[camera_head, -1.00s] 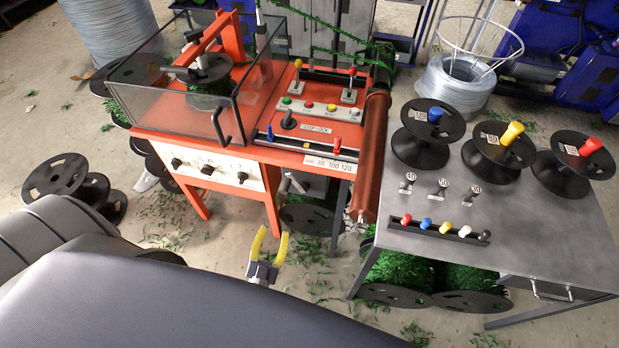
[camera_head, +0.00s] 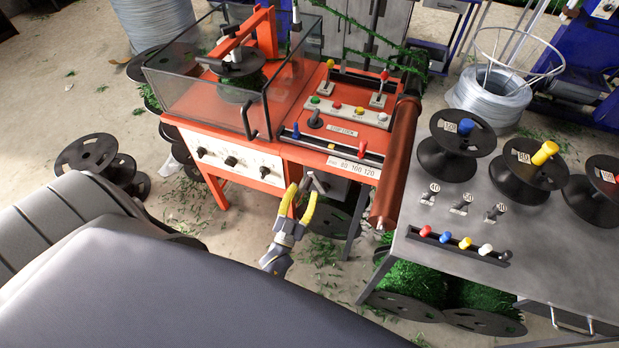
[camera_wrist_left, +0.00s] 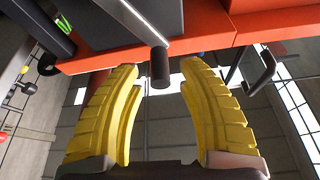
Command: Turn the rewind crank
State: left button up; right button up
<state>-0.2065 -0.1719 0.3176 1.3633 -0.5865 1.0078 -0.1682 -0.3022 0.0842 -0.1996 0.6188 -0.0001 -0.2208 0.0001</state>
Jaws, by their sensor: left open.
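The orange machine (camera_head: 290,155) has a crank (camera_head: 315,184) low on its front, partly covered by my gripper in the head view. In the left wrist view the crank's grey arm (camera_wrist_left: 139,18) comes down from above and ends in a dark cylindrical handle (camera_wrist_left: 160,70). My left gripper (camera_head: 302,193) is open, with ridged yellow fingers. In the left wrist view its fingertips (camera_wrist_left: 158,78) stand on either side of the handle, with visible gaps, so the handle is not gripped. My right gripper is not in view.
The orange frame and the clear box (camera_head: 235,85) stand above the crank. A copper-coloured roller (camera_head: 397,165) is right of it. A grey table (camera_head: 440,215) with black spools stands farther right. Green scraps and black reels lie on the floor.

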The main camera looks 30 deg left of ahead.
aim_at(309, 179)
pick_arm(q)
jog(key=shift+x, duration=2.5)
jog(key=shift+c, duration=0.3)
grip_shut()
